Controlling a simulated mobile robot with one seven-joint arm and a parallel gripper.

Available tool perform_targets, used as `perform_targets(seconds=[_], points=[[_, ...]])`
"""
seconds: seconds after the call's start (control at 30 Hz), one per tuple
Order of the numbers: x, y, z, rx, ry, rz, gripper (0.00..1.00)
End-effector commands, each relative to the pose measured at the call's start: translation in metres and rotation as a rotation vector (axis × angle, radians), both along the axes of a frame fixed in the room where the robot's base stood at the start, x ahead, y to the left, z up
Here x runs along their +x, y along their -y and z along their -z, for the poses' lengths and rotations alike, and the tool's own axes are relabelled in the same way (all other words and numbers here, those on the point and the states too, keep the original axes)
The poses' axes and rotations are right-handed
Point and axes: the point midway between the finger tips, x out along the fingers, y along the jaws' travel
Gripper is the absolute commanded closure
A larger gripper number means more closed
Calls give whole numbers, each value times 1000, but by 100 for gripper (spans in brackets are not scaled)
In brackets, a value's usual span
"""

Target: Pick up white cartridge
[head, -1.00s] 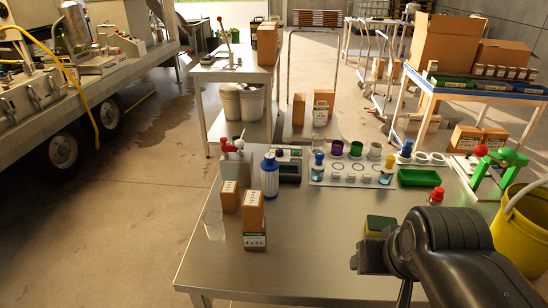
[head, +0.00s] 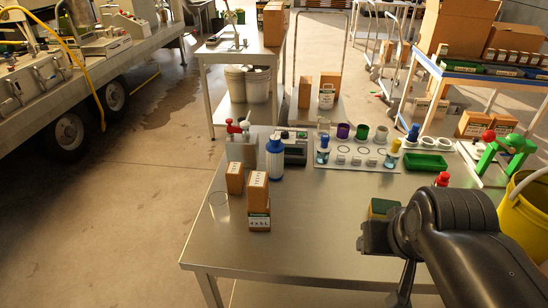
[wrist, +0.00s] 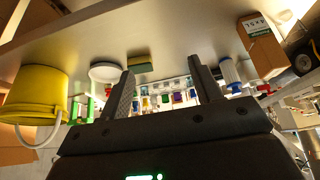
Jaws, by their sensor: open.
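A white cylinder (head: 381,133), which looks like the white cartridge, stands in the back row on the pale board (head: 328,162), right of a green cylinder (head: 362,132) and a purple one (head: 343,130). Small white pieces (head: 356,160) lie in the board's front row. My gripper (head: 376,239) is over the table's front right part, well short of the board and beside a green-and-yellow sponge (head: 382,208). In the wrist view its two fingers (wrist: 163,88) are spread with nothing held. The board's items show small between them, too small to tell the white cylinder apart.
Two brown cartons (head: 258,200), a glass (head: 218,203) and a blue-and-white bottle (head: 274,160) stand on the left. A green tray (head: 427,162), a green press (head: 495,155) and a yellow bucket (head: 530,215) are on the right. The table's front middle is clear.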

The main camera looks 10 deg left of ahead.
Motion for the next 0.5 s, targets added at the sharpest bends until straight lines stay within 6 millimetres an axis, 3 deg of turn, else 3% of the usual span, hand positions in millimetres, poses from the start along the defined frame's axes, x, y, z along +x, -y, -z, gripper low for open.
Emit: perform_targets(seconds=[0.27,0.37,0.5], points=[[3,0,0,-1,5,-2,42],[20,-3,1,-5,34,-11,42],[68,-10,3,-13,125,-39,42]])
